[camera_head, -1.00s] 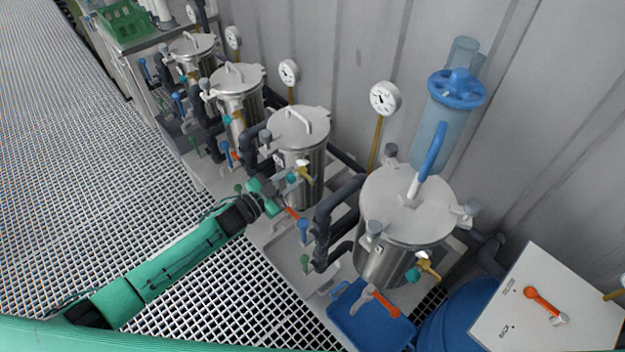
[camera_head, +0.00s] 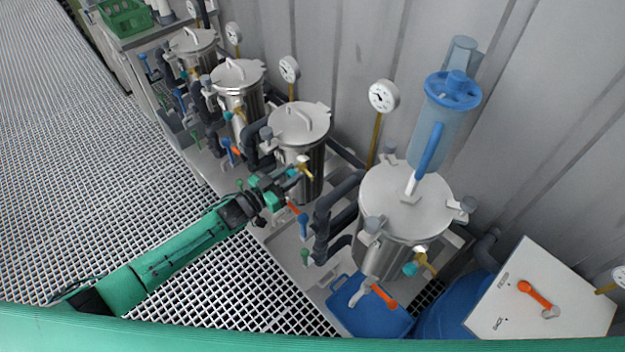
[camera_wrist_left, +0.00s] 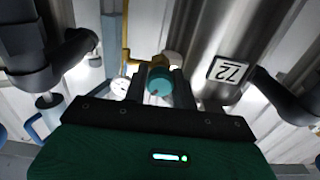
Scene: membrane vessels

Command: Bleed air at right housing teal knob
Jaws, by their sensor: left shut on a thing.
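My left gripper (camera_head: 288,180) reaches from the left to the front of the second-nearest steel housing (camera_head: 300,125). In the left wrist view a teal knob (camera_wrist_left: 158,82) sits between the two dark fingers (camera_wrist_left: 160,88), which are shut on it. A brass fitting (camera_wrist_left: 172,66) is right behind the knob. In the head view the gripper hides this knob, while a brass valve (camera_head: 305,171) shows beside it. The nearest housing, at the right (camera_head: 405,200), has its own teal knob (camera_head: 410,269), apart from the gripper. My right gripper is not in view.
Dark pipes (camera_head: 340,195) and a blue-handled valve (camera_head: 303,222) are close to the gripper. A blue tray (camera_head: 350,318) and a white panel with an orange handle (camera_head: 540,295) stand at the lower right. The grating (camera_head: 120,190) at the left is clear.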

